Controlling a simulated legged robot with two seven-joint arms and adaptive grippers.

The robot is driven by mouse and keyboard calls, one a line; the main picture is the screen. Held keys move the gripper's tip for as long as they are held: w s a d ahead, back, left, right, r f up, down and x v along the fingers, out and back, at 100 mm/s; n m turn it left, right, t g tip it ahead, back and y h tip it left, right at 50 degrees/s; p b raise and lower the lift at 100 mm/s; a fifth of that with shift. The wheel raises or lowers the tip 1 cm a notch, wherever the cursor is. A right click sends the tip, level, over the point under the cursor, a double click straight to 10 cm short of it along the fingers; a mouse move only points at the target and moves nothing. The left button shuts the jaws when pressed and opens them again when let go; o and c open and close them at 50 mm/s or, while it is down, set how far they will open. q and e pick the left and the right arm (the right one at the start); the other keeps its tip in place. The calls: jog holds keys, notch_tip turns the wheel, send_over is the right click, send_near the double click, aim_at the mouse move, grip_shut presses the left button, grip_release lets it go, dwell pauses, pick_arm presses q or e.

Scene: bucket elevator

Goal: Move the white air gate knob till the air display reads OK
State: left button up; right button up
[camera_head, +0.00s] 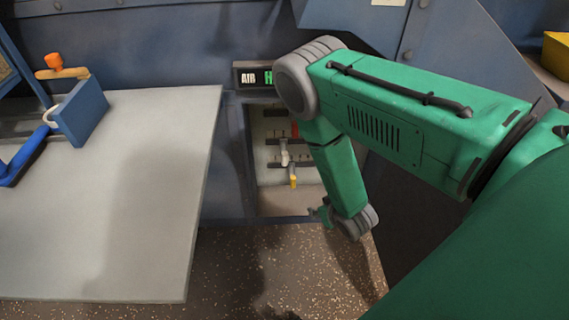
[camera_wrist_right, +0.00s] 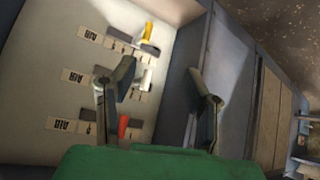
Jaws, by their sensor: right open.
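The white air gate knob (camera_head: 284,158) sits on a slotted panel recessed in the blue wall, between a red knob and a yellow knob. It also shows in the right wrist view (camera_wrist_right: 147,80). The air display (camera_head: 252,76) above the panel shows "AIR" and a green letter that looks like H; my arm hides the rest. My right gripper (camera_head: 318,214) is low at the panel's right side. In the right wrist view the fingers (camera_wrist_right: 166,80) are spread, with the left finger close to the white knob; contact cannot be told. The left gripper is not in view.
The red knob (camera_wrist_right: 123,127) and yellow knob (camera_wrist_right: 148,32) are on either side of the white one. Speckled floor lies below.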

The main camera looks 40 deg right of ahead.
jog(key=w+d+f+t+b, duration=0.3)
jog(key=w+d+f+t, duration=0.15)
jog(key=w, duration=0.45)
jog(key=n+t+y+b, duration=0.2)
jog(key=t+y+b, duration=0.1)
jog(key=t, duration=0.2)
send_near(287, 157)
jog(key=w+b, duration=0.1)
jog(key=w, duration=0.2)
jog(key=w+b, duration=0.2)
jog(key=w, duration=0.1)
jog(key=w+b, duration=0.1)
jog(key=w, duration=0.3)
jog(key=shift+a+r+b, duration=0.1)
jog(key=shift+a+b, duration=0.2)
jog(key=shift+b, duration=0.1)
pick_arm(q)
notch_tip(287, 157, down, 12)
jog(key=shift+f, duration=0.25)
pick_arm(e)
jog(key=shift+w+r, duration=0.1)
jog(key=shift+w, duration=0.5)
grip_shut()
